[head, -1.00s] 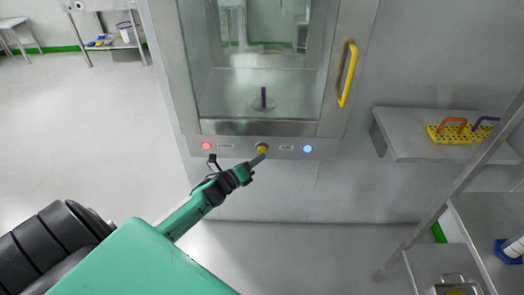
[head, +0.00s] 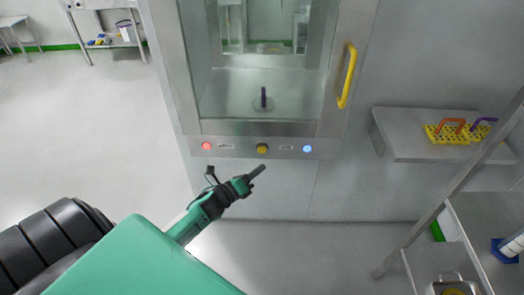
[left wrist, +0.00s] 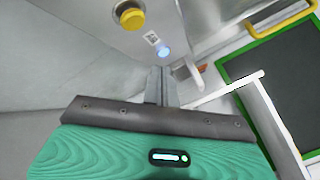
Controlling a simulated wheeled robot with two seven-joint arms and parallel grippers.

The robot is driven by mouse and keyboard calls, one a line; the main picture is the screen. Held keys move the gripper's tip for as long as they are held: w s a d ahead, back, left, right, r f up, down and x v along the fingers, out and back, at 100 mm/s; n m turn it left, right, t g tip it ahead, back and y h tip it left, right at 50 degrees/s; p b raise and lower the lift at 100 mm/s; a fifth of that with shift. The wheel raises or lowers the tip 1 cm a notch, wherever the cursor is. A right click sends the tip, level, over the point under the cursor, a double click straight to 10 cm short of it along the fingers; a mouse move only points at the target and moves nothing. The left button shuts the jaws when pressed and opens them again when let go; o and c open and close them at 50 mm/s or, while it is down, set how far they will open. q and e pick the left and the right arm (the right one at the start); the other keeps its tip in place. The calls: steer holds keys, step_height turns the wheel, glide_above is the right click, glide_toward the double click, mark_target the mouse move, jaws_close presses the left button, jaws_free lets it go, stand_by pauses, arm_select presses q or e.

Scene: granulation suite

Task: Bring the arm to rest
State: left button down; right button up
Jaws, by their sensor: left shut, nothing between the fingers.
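My left gripper (head: 258,170) is shut and empty, with green and black arm links behind it. It hangs in free air just below the yellow round button (head: 262,148) on the panel under the hatch window, apart from it. In the left wrist view the shut fingers (left wrist: 160,85) show at the centre, and the yellow button (left wrist: 132,19) is above and to the left of them. My right gripper is not in view.
The glass hatch (head: 262,80) has a yellow handle (head: 347,75) and holds a dark upright item. A red light (head: 206,145) and a blue light (head: 307,149) flank the button. A wall shelf (head: 400,145) with yellow racks stands right.

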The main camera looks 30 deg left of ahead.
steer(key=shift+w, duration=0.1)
